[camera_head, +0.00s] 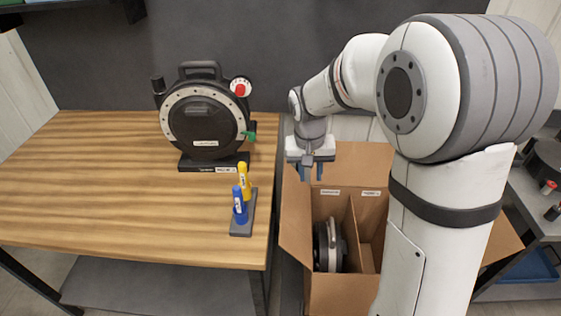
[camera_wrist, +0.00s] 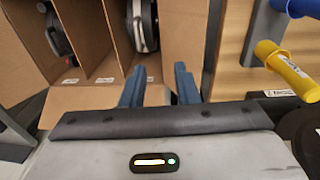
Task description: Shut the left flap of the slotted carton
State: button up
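The slotted carton (camera_head: 335,293) is an open brown box beside the table, with dividers making slots inside. Its left flap (camera_head: 295,220) stands open, tilted outward toward the table edge. It also shows in the wrist view (camera_wrist: 184,38), between the slots and the table. The back flap (camera_head: 362,165) and right flap (camera_head: 506,240) are open too. My gripper (camera_head: 318,172) is above the carton's back left corner, near the left flap's far end. In the wrist view, its blue fingers (camera_wrist: 158,88) are apart with nothing between them. My arm hides much of the carton's right side.
A dark round seed meter (camera_head: 328,246) sits in the carton's left slot; another round part (camera_wrist: 56,32) shows in a farther slot. On the wooden table (camera_head: 90,190) stand a large round device (camera_head: 203,120) and blue and yellow markers (camera_head: 241,205) in a holder near the right edge.

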jog(key=p, duration=0.3)
send_near(283, 195)
jog(key=shift+g+h, duration=0.3)
jog(key=shift+h, duration=0.1)
jog(key=f, duration=0.4)
jog(key=f+p, duration=0.1)
jog(key=f, duration=0.2)
jog(key=shift+w+d+f, duration=0.2)
jog(key=shift+f, duration=0.2)
jog(key=shift+c, duration=0.2)
grip_shut()
